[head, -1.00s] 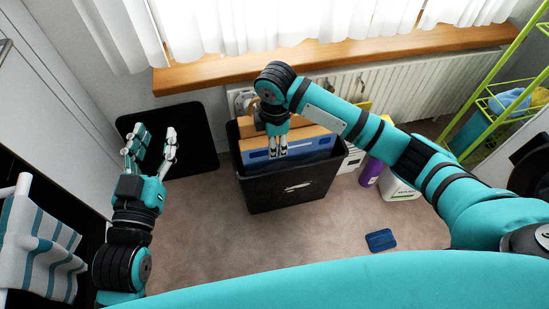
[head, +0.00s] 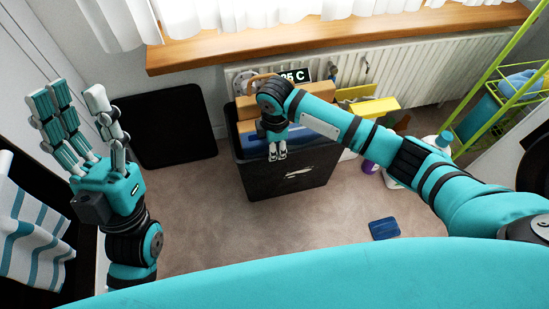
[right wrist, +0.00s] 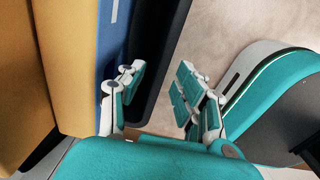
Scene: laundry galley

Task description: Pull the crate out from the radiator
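The black crate (head: 300,182) stands on the carpet in front of the white radiator (head: 420,75). It holds a blue item (head: 312,134) and tan board-like items (head: 246,112). My right gripper (head: 277,152) is at the crate's near rim, pointing down. In the right wrist view its fingers (right wrist: 158,98) are apart, with the dark crate rim (right wrist: 160,70) between them, one side inside by the blue item and the other outside over carpet. Contact with the rim cannot be told. My left gripper (head: 85,125) is open and empty, raised at the left.
A yellow item (head: 374,107), a purple bottle (head: 369,167) and a white bottle (head: 388,180) stand to the right. A blue object (head: 384,229) lies on the carpet. A green rack (head: 490,95) is at far right. Carpet before the crate is clear.

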